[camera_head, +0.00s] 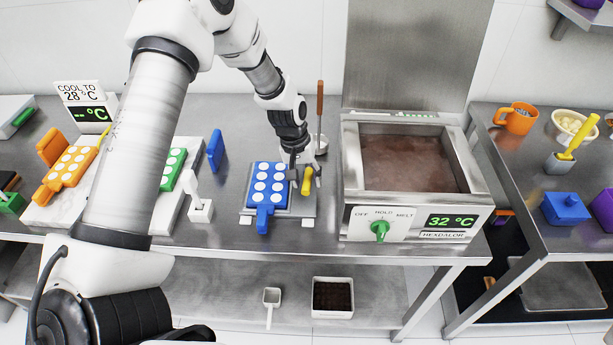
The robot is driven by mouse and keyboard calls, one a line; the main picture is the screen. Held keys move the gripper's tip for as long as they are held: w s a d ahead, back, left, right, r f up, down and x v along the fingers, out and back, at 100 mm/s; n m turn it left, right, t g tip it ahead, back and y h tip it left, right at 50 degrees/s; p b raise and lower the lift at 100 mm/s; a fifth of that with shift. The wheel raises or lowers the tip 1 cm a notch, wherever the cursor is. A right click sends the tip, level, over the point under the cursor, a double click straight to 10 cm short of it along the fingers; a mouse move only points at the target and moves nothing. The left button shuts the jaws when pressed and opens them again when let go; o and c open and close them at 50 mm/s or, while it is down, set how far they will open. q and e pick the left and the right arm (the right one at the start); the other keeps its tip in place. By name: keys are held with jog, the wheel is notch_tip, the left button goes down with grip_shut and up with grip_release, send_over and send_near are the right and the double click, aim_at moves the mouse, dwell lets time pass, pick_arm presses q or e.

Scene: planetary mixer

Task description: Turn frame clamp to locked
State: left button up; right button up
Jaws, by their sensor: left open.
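A blue mould with white round cavities (269,184) lies on a grey frame base (289,211) on the steel table. A yellow handle (307,181), which looks like the frame clamp's lever, stands at the right side of that base. My left gripper (303,173) is right at the yellow handle, reaching down from above. Its fingers are open, partly around or beside the handle; I cannot tell whether they touch it. The gripper hides part of the clamp and the base's upper right corner. My right gripper is out of view.
A melting tank of brown liquid (348,165) with a green knob (380,231) stands close right of the frame. An upright brown-handled tool (320,103) stands behind the gripper. A white stand (201,209) and a blue paddle (215,150) are to the left.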

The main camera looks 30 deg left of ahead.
pick_arm(q)
jog(key=shift+s+r, duration=0.25)
jog(key=shift+s, duration=0.05)
jog(key=c, duration=0.4)
grip_shut()
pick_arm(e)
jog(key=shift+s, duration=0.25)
